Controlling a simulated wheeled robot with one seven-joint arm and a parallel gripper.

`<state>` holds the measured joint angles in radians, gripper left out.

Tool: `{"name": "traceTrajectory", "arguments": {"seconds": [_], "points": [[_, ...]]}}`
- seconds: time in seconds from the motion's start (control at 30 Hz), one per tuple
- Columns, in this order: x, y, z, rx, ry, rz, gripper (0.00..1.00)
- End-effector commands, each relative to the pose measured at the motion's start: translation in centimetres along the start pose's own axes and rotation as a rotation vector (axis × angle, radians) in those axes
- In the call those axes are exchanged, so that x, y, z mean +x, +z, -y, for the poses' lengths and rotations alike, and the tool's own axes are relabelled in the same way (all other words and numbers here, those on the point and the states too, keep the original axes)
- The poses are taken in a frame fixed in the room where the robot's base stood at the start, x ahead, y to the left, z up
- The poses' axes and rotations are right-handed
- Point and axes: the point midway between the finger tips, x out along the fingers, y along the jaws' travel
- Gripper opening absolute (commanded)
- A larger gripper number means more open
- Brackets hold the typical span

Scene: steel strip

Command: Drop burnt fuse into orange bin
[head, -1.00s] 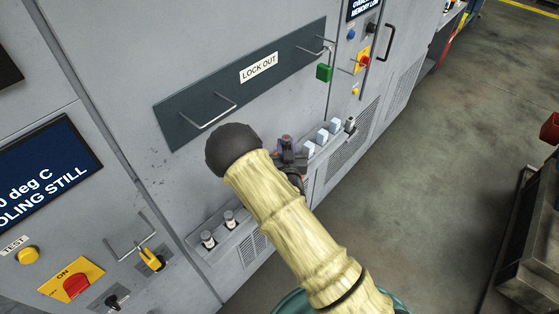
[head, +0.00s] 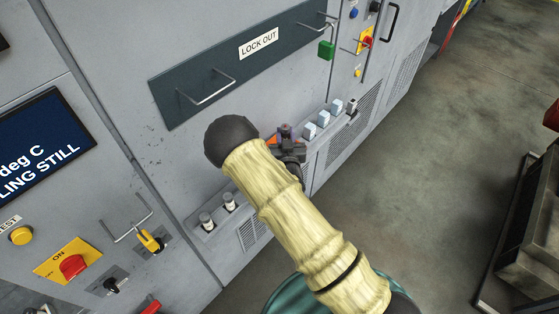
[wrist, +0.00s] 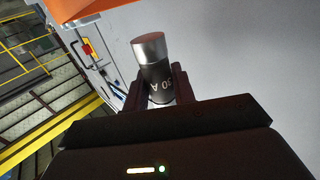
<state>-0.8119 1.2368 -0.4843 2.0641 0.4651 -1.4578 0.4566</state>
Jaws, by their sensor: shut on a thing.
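My gripper (head: 290,148) is in front of the grey cabinet, partly hidden by my arm in the head view. In the wrist view, my gripper (wrist: 160,92) is shut on a dark fuse (wrist: 158,72) with a silver end cap and pale lettering. The cap points up in that picture, past the fingertips. An orange surface (wrist: 85,8) crosses the top left of the wrist view, and a small orange patch (head: 272,141) shows beside the gripper in the head view. I cannot tell whether either is the orange bin.
Two fuse-like cylinders (head: 207,222) stand on a low cabinet ledge, left of my arm. Several pale blocks (head: 323,118) line the ledge to the right. Handles (head: 208,90) jut from the lock out panel (head: 180,97).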

Motion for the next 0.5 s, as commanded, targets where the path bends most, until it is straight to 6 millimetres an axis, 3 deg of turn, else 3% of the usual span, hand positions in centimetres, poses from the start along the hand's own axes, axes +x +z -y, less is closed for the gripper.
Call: {"name": "traceTrajectory", "arguments": {"seconds": [0.13, 0.43, 0.47, 0.5], "points": [[0.02, 1.04, -0.01, 0.0, 0.0, -0.001, 0.02], [0.02, 1.07, -0.02, 0.0, 0.0, -0.002, 0.02], [0.02, 1.06, -0.02, 0.0, 0.0, -0.002, 0.3], [0.02, 1.06, -0.01, 0.001, 0.0, -0.002, 0.38]]}}
